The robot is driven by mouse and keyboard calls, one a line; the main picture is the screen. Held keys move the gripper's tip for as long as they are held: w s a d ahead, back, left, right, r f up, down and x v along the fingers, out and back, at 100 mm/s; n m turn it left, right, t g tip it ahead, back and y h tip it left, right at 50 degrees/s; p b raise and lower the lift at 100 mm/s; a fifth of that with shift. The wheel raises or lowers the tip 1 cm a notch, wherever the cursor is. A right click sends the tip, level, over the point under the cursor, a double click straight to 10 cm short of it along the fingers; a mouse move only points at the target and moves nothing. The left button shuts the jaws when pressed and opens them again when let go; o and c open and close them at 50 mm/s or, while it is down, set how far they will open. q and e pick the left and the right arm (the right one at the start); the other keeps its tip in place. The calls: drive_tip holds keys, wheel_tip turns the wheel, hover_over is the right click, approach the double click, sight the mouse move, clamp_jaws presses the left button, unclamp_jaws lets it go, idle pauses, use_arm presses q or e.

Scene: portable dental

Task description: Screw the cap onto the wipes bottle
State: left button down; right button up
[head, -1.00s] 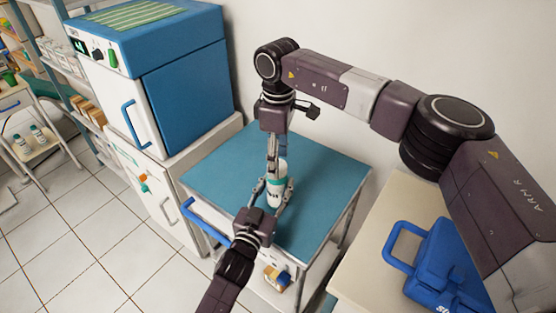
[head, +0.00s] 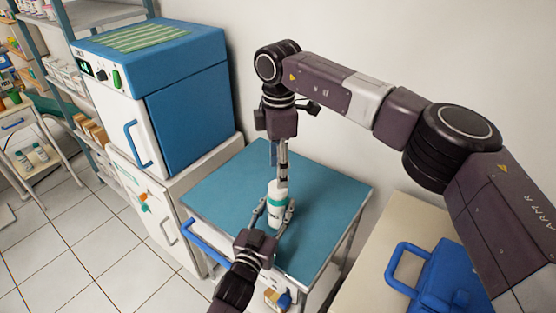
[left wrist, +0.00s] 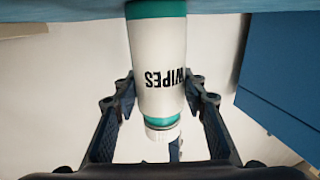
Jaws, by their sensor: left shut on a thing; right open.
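The wipes bottle (head: 277,208) is white with teal bands and stands upright on the blue-topped cart (head: 325,205). My left gripper (head: 273,218) is shut on its body from the near side. The left wrist view shows the bottle (left wrist: 158,55) upside down between the two fingers, its "WIPES" lettering inverted. A white cap (left wrist: 162,131) sits at the bottle's neck, against the teal ring; how tightly it is threaded cannot be told. My right gripper (head: 283,168) points down just above the cap, open, and partly shows behind it in the left wrist view.
A blue and white cabinet unit (head: 185,95) stands left of the cart. A blue case (head: 440,275) lies on a pale table at the lower right. The cart top around the bottle is clear. A wall is behind.

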drive_tip(key=n, duration=0.3)
drive_tip(key=shift+r+n, duration=0.2)
drive_tip(key=shift+n, duration=0.1)
drive_tip(key=n, duration=0.5)
drive_tip(key=shift+r, duration=0.2)
drive_tip(key=n, duration=0.4)
drive_tip(key=shift+r, duration=0.15)
drive_tip(key=n, duration=0.3)
drive_tip(key=shift+r+n, duration=0.15)
drive_tip(key=shift+n, duration=0.25)
drive_tip(key=n, duration=0.7)
drive_tip(key=shift+a+r, duration=0.1)
drive_tip(key=shift+r, duration=0.2)
drive_tip(key=n, duration=0.3)
drive_tip(key=shift+r+n, duration=0.15)
drive_tip(key=shift+n, duration=0.15)
drive_tip(key=n, duration=0.4)
drive_tip(key=shift+r, duration=0.15)
